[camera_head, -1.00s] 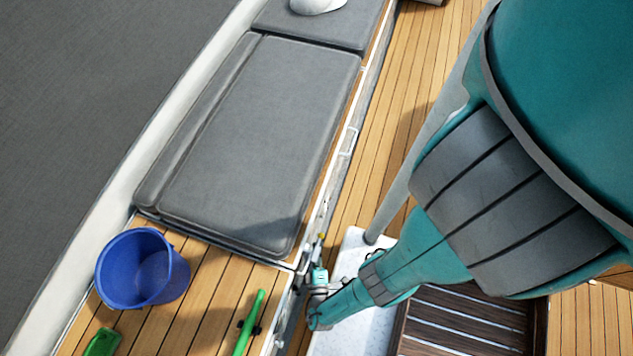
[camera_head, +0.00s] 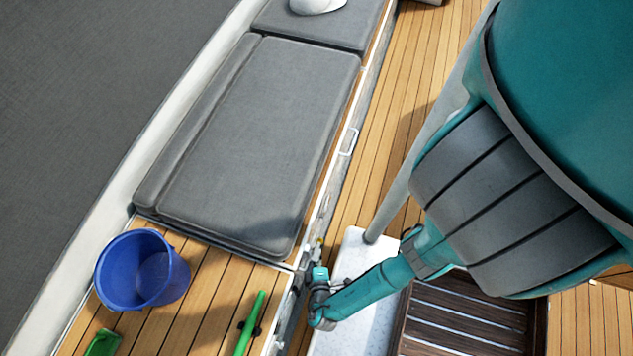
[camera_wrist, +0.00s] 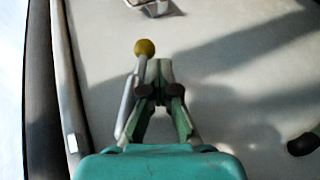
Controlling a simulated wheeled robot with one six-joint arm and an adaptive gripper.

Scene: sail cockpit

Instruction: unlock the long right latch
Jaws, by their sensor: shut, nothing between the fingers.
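In the wrist view a long metal lever with a yellow ball knob (camera_wrist: 145,48) stands out in front of a pale panel, its grey rod (camera_wrist: 126,108) running down the picture. I take this lever to be the long latch. My gripper (camera_wrist: 157,66) is shut and empty, its fingertips just right of the rod and a little below the knob. Whether they touch the rod I cannot tell. In the head view my gripper (camera_head: 320,271) is small, at the side of the bench near its cushion corner, and the lever is too small to make out clearly there.
A metal fitting (camera_wrist: 152,6) is at the top of the wrist view and a dark knob (camera_wrist: 303,145) at its right. In the head view, a blue bucket (camera_head: 118,290) and a green-handled tool (camera_head: 250,322) are on the bench, left of my gripper. A grey cushion (camera_head: 250,140) lies beyond.

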